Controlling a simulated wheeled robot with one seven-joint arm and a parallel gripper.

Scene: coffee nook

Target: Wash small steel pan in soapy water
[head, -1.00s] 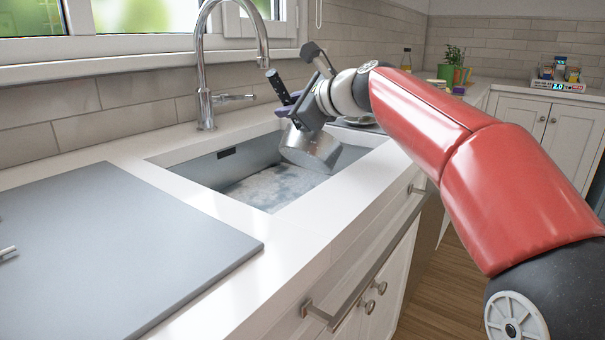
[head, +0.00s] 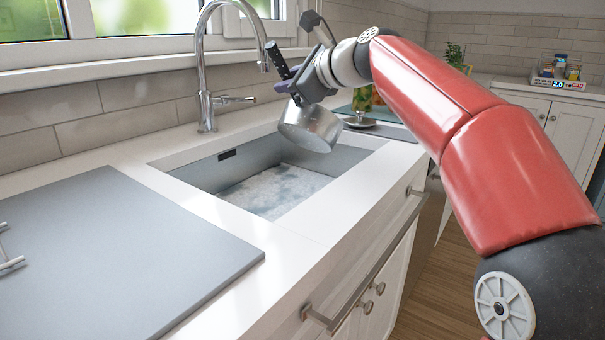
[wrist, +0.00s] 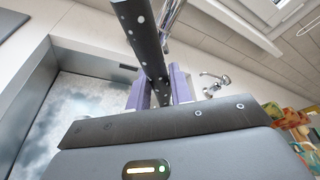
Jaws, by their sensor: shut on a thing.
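The small steel pan (head: 311,127) hangs tilted above the right part of the sink. Its dark handle (head: 274,58) points up and to the left. My gripper (head: 286,84) is shut on the handle, which also shows between the purple fingers in the wrist view (wrist: 146,40). The sink (head: 215,172) holds water with pale, cloudy suds (head: 268,192), also seen at the left of the wrist view (wrist: 80,112). The pan is clear of the water. Its inside is hidden from the head view, and the pan body is not visible in the wrist view.
A curved steel faucet (head: 203,75) stands behind the sink, close to the pan handle. A grey board (head: 130,245) covers the counter at left. A round metal lid (head: 360,121) lies on the counter beyond the sink. A plant (head: 454,55) stands farther back.

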